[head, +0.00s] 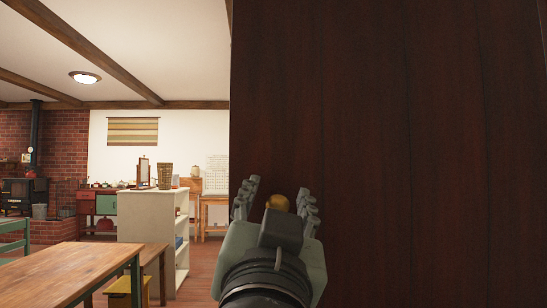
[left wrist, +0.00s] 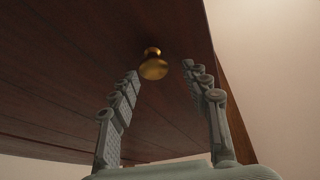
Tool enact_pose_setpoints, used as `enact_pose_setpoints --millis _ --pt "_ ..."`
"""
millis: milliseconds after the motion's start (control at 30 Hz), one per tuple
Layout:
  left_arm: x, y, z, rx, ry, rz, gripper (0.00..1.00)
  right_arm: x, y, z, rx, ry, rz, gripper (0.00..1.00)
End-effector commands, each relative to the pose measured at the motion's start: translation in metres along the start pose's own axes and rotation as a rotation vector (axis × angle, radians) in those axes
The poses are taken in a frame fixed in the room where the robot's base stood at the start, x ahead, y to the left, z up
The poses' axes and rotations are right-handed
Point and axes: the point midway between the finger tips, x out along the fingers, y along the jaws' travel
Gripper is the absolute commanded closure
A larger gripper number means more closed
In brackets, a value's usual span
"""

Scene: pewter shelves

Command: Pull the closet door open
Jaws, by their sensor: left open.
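The closet door (head: 420,150) is a dark brown wooden panel that fills the right of the head view. It also fills much of the left wrist view (left wrist: 80,70). A round brass knob (head: 277,202) sits near the door's left edge; the left wrist view shows it whole (left wrist: 153,68). My left gripper (head: 281,191) is open in front of the door, its fingers on either side of the knob in the head view. In the left wrist view the knob lies just beyond the fingertips, with no contact visible. My right gripper is not in view.
A wooden table (head: 75,268) stands at the lower left, with a yellow stool (head: 122,290) beside it. A white shelf unit (head: 150,220) stands behind them. A stove (head: 18,195) is at the far left. Some wooden floor (head: 205,262) is clear left of the door.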

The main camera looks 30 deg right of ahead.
Motion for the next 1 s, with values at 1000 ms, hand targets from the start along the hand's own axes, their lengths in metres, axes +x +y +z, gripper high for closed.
enact_pose_setpoints --millis 1000 --pt "0.031 -0.022 -0.077 -0.001 0.0 -0.001 0.53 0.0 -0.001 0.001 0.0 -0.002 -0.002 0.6"
